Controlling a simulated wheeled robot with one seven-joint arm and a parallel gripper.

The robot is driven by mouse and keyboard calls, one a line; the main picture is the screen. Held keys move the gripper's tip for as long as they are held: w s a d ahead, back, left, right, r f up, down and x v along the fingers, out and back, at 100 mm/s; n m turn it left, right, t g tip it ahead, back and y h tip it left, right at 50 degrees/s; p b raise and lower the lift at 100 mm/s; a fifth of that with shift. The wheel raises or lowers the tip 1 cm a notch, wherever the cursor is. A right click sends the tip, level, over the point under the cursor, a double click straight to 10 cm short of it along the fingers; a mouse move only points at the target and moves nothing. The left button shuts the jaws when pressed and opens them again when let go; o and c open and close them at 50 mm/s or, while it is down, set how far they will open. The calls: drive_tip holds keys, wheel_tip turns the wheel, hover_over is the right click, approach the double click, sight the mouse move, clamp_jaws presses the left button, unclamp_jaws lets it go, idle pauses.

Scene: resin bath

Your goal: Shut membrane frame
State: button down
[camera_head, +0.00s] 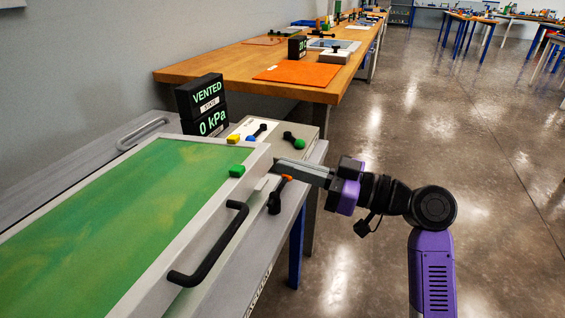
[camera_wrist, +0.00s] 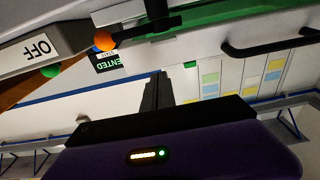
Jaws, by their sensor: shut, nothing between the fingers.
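The membrane frame (camera_head: 185,255) has a white rim around a green membrane (camera_head: 110,215) and fills the lower left of the head view. A black bar handle (camera_head: 212,250) is on its front side; it also shows in the wrist view (camera_wrist: 265,47). The frame lies low over the bench; I cannot tell whether it is fully seated. My gripper (camera_head: 276,166) is shut and empty, its fingertips close to the frame's near right corner, beyond the handle's far end. I cannot tell whether they touch the rim. In the wrist view the shut fingers (camera_wrist: 158,78) point up.
An orange-tipped black lever (camera_head: 275,197) sits just below my fingers. A control box (camera_head: 305,134) with black levers stands behind. A black display (camera_head: 202,105) reads VENTED and 0 kPa. A wooden bench (camera_head: 235,68) with an orange mat (camera_head: 297,74) lies beyond.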

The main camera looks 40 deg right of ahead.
drive_tip(key=f+v, duration=0.1)
drive_tip(key=v, duration=0.6)
drive_tip(key=s+a+r+g+h+p, duration=0.1)
drive_tip(key=s+a+r+g+p, duration=0.15)
drive_tip(key=a+r+p, duration=0.8)
drive_tip(key=s+a+r+g+p, duration=0.2)
drive_tip(key=s+a+p, duration=0.15)
drive_tip(key=p, duration=1.45)
drive_tip(key=w+a+f+h+p, duration=0.1)
drive_tip(key=w+a+f, duration=0.3)
drive_tip(key=w+f, duration=0.4)
drive_tip(key=shift+h, duration=0.4)
drive_tip(key=shift+f, duration=0.15)
